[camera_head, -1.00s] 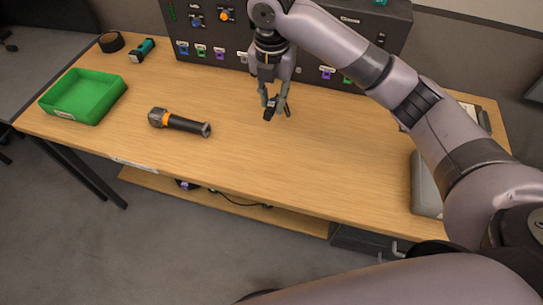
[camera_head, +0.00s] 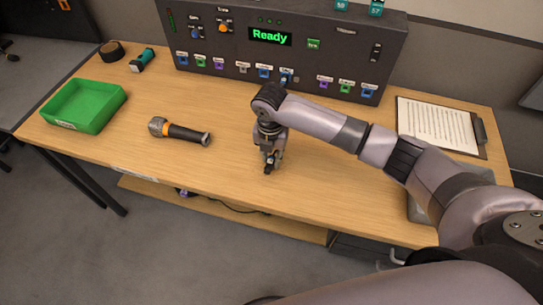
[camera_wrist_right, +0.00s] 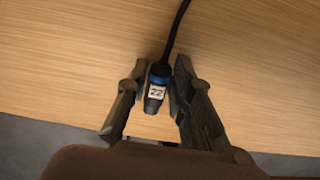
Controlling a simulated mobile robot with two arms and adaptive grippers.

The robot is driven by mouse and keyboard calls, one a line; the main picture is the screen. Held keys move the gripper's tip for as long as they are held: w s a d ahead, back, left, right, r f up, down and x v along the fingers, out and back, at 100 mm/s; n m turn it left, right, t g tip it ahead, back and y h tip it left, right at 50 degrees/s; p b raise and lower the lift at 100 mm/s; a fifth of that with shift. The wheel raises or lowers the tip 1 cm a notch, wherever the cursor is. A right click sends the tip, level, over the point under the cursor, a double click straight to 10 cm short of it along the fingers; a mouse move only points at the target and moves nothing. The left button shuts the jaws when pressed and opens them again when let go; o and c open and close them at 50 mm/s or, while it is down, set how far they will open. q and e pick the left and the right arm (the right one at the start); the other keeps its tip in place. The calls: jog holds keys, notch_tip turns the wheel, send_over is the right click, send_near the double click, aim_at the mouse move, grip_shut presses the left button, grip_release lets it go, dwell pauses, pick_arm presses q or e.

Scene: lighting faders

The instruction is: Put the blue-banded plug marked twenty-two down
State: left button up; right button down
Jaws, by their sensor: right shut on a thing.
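My right gripper (camera_head: 270,166) is over the middle of the wooden table (camera_head: 330,195), towards its front edge. In the right wrist view, the gripper (camera_wrist_right: 158,92) is shut on the plug (camera_wrist_right: 157,91), a dark plug with a blue band and a white label reading 22. A black cable runs from the plug away towards the top of that view. In the head view the plug is too small and too covered by the fingers to make out. I cannot tell whether it touches the tabletop. My left gripper is not in view.
A dark panel (camera_head: 345,65) with a lit "Ready" display (camera_head: 270,37) stands along the back. On the left are a green tray (camera_head: 62,122), a flashlight (camera_head: 180,131), a tape roll (camera_head: 111,50) and a teal-black item (camera_head: 142,60). A clipboard (camera_head: 437,127) lies right. Wood around the gripper is clear.

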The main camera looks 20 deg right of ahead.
aim_at(271, 160)
jog(key=shift+f, duration=0.4)
jog(key=shift+f, duration=0.35)
jog(key=c, duration=1.4)
grip_release()
jog(key=shift+r, duration=0.65)
notch_tip(271, 160, up, 12)
jog(key=shift+s+a+f+b, duration=0.2)
jog(key=shift+s+f+b, duration=0.05)
jog(key=shift+b, duration=0.2)
jog(key=shift+s+f, duration=0.1)
